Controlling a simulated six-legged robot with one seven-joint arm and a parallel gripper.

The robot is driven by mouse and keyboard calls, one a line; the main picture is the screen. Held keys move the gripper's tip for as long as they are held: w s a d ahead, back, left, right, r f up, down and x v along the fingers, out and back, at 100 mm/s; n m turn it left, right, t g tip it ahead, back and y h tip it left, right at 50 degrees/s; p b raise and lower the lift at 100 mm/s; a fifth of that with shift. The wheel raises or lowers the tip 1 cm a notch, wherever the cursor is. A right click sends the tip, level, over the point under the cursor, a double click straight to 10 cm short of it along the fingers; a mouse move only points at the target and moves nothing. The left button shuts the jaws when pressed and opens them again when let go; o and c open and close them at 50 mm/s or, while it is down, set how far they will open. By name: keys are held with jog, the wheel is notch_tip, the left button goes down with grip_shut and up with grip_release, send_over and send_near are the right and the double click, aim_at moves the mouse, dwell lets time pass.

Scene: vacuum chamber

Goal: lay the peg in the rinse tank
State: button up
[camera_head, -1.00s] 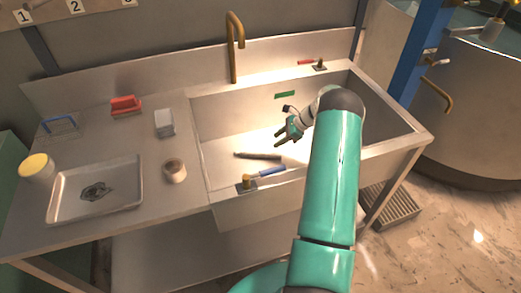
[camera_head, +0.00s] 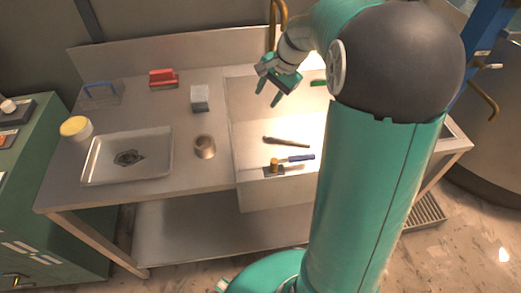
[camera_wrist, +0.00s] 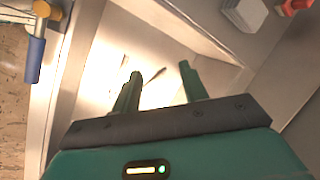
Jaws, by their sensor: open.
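The rinse tank (camera_head: 250,185) is the deep steel basin sunk in the right part of the bench; its bright inside also shows in the wrist view (camera_wrist: 95,85). A dark slender piece (camera_head: 287,141), which looks like the peg, lies on the tank floor near the front wall. A thin dark shape beyond the fingers in the wrist view (camera_wrist: 155,75) seems to be the same piece. My gripper (camera_head: 268,91) is above the tank's left part, apart from that piece. Its two green fingers (camera_wrist: 160,72) are spread, with nothing between them.
A blue-handled brass valve (camera_head: 297,158) sits on the tank's front rim. A brass faucet (camera_head: 277,20) rises behind.

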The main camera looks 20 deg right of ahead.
jog(key=s+a+r+n+t+h, duration=0.1)
jog(key=s+a+n, duration=0.3)
jog(key=s, duration=0.4)
jog(key=s+a+r+n+t+h, duration=0.1)
jog(key=s+a+r+n, duration=0.2)
jog(key=s, duration=0.4)
jog(key=s+a+r+n+h, duration=0.1)
jog(key=s+a+r+n, duration=0.2)
jog(key=s+a+n, duration=0.2)
jog(key=s+a, duration=0.1)
jog(key=s, duration=0.2)
jog(key=shift+s+t, duration=0.3)
jog(key=shift+t, duration=0.1)
